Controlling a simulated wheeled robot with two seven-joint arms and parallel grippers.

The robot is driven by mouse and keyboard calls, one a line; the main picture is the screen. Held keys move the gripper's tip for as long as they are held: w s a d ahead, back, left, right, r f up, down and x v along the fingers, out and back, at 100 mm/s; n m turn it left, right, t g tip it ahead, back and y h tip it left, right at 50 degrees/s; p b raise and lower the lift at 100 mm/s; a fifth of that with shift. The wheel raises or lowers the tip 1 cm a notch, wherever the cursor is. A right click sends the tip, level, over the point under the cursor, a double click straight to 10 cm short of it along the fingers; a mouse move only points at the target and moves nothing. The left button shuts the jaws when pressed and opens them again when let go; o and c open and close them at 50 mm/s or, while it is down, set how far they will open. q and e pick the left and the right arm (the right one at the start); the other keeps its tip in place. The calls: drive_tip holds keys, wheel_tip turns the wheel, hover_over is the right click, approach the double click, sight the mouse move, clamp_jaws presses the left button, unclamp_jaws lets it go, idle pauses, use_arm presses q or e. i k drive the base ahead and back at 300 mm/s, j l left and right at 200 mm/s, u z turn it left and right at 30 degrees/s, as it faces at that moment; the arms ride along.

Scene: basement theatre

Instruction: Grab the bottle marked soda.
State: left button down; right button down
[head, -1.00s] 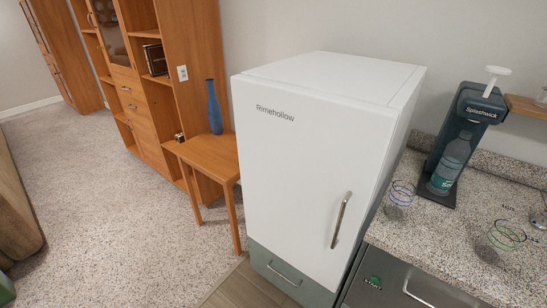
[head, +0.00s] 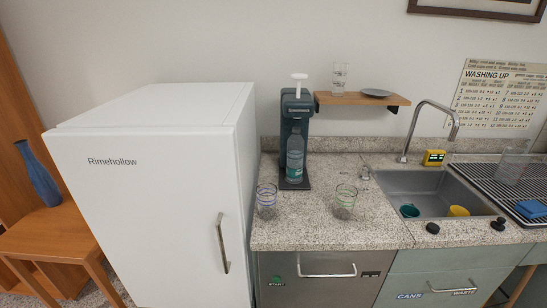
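A clear bottle with a teal label (head: 295,160) stands upright in a dark soda machine (head: 287,125) on the speckled counter, beside the white fridge. The label's lettering is too small to read for certain. Neither of my grippers shows in the head view.
The white fridge (head: 150,190) stands left of the counter (head: 310,232). Two patterned glasses, a left one (head: 266,201) and a right one (head: 345,200), stand in front of the machine.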

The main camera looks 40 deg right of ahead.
sight(296, 142)
drive_tip(key=z, duration=1.35)
